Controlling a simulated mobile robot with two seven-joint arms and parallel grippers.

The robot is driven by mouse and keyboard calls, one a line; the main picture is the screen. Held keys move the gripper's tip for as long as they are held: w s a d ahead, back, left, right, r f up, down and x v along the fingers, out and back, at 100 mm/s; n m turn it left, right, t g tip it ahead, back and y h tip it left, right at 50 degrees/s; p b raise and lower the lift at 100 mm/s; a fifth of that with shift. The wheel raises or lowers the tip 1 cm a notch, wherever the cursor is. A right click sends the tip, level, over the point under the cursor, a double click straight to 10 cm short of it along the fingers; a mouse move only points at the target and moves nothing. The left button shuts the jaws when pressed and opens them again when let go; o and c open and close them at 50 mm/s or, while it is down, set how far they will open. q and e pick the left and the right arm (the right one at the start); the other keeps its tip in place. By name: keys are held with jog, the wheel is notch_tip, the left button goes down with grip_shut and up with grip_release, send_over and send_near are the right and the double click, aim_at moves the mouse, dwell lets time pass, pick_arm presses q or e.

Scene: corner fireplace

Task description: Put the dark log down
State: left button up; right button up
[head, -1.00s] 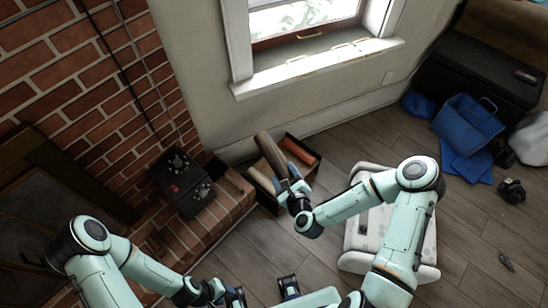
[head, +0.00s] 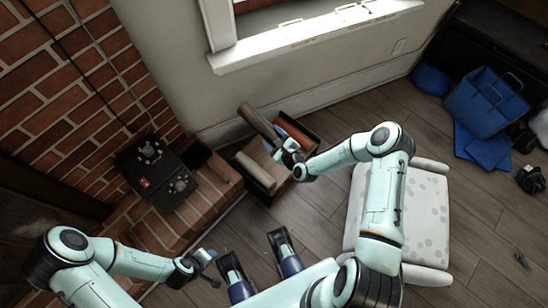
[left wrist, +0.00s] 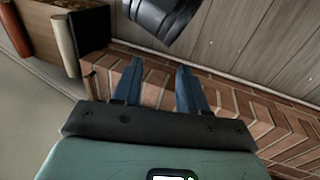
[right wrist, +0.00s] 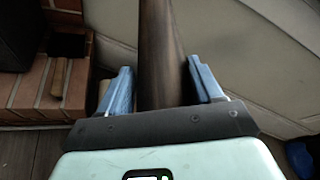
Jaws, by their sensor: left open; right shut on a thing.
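The dark log (head: 258,122) is held by my right gripper (head: 283,151) over the wooden box (head: 270,191). Its far end reaches past the box's back edge toward the wall. In the right wrist view the dark log (right wrist: 158,50) runs between the two blue fingers of my right gripper (right wrist: 160,82). I cannot tell whether the log touches the box. My left gripper (head: 205,264) is low at the front left, away from the log. In the left wrist view its fingers (left wrist: 157,85) are apart with nothing between them.
A pale log (head: 256,169) and a reddish log (head: 296,134) lie in the box. A brick hearth (head: 205,205) with a black device (head: 155,170) is left of it. A pale spotted seat (head: 425,215) stands right. Blue bags (head: 485,100) lie farther right.

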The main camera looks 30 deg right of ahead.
pick_arm(q)
jog(key=w+a+f+t+b, duration=0.1)
jog(key=w+a+f+b, duration=0.1)
jog(key=w+f+b, duration=0.35)
pick_arm(e)
jog(key=shift+n+y, duration=0.4)
jog(key=shift+y, duration=0.3)
jog(key=d+f+b, duration=0.1)
jog(key=f, duration=0.8)
jog(key=w+d+f+b, duration=0.1)
jog(key=f+b, duration=0.1)
jog(key=f, duration=0.7)
jog(key=w+d+f+b, duration=0.1)
jog(key=d+f, duration=0.1)
jog(key=f, duration=0.7)
jog(key=shift+w+f, duration=0.2)
jog(key=shift+f, duration=0.05)
jog(key=shift+f+b, duration=1.1)
jog(key=shift+f, duration=1.15)
pick_arm(q)
jog(key=s+a+f+n+g, duration=0.1)
jog(key=s+f+g, duration=0.3)
jog(key=s+f, duration=0.6)
jog(key=s+a, duration=0.1)
jog(key=s, duration=0.2)
jog(key=shift+s+f, duration=0.15)
jog(key=shift+f, duration=0.15)
pick_arm(e)
jog(key=shift+f, duration=0.1)
